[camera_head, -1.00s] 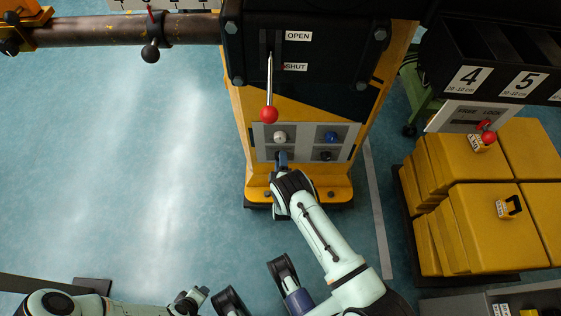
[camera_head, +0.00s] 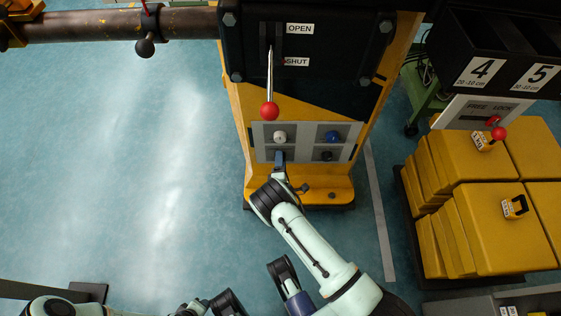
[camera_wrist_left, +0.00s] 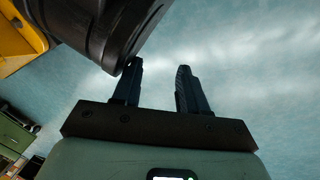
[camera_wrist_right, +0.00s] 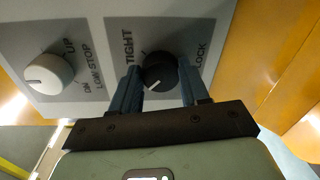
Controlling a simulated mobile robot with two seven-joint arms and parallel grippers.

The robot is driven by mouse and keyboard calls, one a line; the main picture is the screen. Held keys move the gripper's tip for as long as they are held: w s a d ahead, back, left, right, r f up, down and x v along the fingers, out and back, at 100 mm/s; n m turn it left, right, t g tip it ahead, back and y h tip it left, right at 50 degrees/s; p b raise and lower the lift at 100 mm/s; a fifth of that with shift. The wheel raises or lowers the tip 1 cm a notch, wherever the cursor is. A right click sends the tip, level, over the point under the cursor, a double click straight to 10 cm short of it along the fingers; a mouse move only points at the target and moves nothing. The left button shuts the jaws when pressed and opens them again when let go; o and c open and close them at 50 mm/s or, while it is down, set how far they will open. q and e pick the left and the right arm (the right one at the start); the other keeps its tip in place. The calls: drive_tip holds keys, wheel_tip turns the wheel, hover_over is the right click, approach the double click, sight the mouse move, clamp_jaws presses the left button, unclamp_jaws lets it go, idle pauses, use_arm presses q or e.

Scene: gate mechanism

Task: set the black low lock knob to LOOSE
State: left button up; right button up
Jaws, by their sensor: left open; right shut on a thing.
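The black low lock knob (camera_wrist_right: 160,72) sits on the grey panel in the right wrist view. Its white pointer line faces the lower left of that picture. The word TIGHT is on its left and LOCK on its right; no LOOSE mark is visible, and fingers cover part of the plate. My right gripper (camera_wrist_right: 160,92) is shut on this knob, one finger on each side. In the head view my right gripper (camera_head: 280,158) is at the panel's lower left and hides the knob. My left gripper (camera_wrist_left: 160,85) is open and empty, low over the floor.
A white low stop knob (camera_wrist_right: 48,74) is beside the black one. The panel also has a blue knob (camera_head: 332,137) and another black knob (camera_head: 327,156). A red-ball lever (camera_head: 270,111) hangs just above the panel. Yellow blocks (camera_head: 490,220) stand at the right; the left floor is clear.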

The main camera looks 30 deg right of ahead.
drive_tip(key=shift+s+d+f, duration=0.1)
drive_tip(key=shift+s+f, duration=0.05)
drive_tip(key=shift+s, duration=0.05)
drive_tip(key=o, duration=0.9)
drive_tip(key=shift+o, duration=0.8)
use_arm(q)
drive_tip(key=r+p, duration=0.1)
drive_tip(key=d+r+p, duration=0.1)
drive_tip(key=r, duration=0.1)
drive_tip(key=r+p, duration=0.1)
drive_tip(key=shift+w+d+r, duration=0.3)
drive_tip(key=shift+d, duration=0.1)
use_arm(e)
drive_tip(key=v, duration=1.3)
drive_tip(key=shift+s, duration=0.15)
